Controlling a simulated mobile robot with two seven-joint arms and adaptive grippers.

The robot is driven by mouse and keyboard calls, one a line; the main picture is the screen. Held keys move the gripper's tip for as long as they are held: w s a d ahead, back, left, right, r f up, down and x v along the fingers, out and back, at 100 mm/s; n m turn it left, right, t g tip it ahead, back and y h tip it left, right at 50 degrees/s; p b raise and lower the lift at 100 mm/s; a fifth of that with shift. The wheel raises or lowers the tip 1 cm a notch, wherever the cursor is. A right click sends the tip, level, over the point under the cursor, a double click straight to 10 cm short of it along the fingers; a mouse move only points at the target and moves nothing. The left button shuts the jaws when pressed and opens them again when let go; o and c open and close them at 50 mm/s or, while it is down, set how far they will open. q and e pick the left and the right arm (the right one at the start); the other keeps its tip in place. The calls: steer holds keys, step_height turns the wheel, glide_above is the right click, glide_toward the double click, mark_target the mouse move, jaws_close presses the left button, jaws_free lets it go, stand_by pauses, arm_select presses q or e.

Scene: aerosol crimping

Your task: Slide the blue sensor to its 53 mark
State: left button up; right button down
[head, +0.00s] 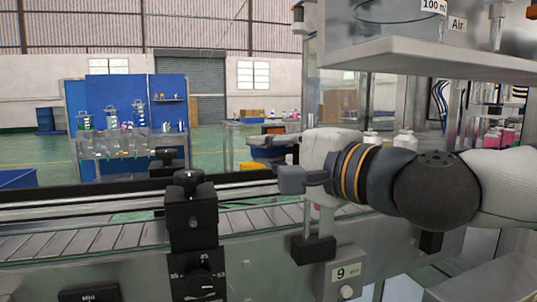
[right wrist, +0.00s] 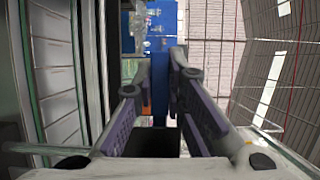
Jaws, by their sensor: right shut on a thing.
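My right gripper (head: 292,180) comes in from the right above the conveyor's near side, its fingers pointing left. In the right wrist view its purple-padded fingers (right wrist: 167,118) stand around a dark block (right wrist: 152,144) and are shut on it. I cannot tell the block's colour well or whether it is the blue sensor. No clearly blue sensor shows, and no 53 mark can be read. A black block (head: 313,249) shows below the gripper on the conveyor's side. My left gripper is out of view.
A black bracket with a knob (head: 190,215) stands at the rail, left of the gripper, above a black dial (head: 205,279). The conveyor (head: 85,243) runs left to right. A metal shelf (head: 430,60) overhangs at upper right.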

steer(key=c, duration=1.6)
jaws_free()
steer(key=shift+f, duration=0.2)
steer(key=v, duration=1.2)
